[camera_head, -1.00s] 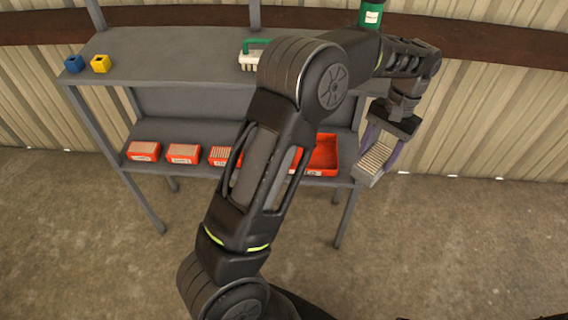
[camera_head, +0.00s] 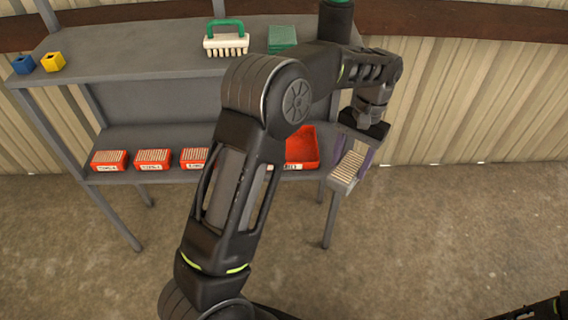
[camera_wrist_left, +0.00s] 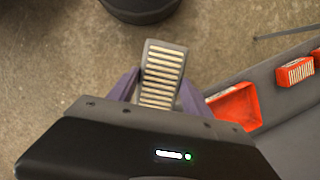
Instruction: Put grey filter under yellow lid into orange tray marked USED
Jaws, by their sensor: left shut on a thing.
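My left gripper (camera_head: 357,148) is shut on a grey filter (camera_head: 348,168) with pale ribs. It holds the filter tilted in the air, just right of the shelf's right end. The filter also shows between the purple fingers in the left wrist view (camera_wrist_left: 162,75). An open orange tray (camera_head: 304,148) stands on the lower shelf, left of the filter and partly hidden by my left arm. It looks empty where it shows, and its label is too small to read. It also shows in the left wrist view (camera_wrist_left: 251,100). A small yellow block-like piece (camera_head: 53,62), possibly the lid, sits on the top shelf. My right gripper is not visible.
Orange boxes with pale ribbed contents (camera_head: 109,160) stand along the lower shelf (camera_head: 150,179). A blue piece (camera_head: 23,65), a green-handled brush (camera_head: 226,42) and a green stack (camera_head: 282,38) are on the top shelf (camera_head: 130,60). Floor right of the shelf is clear.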

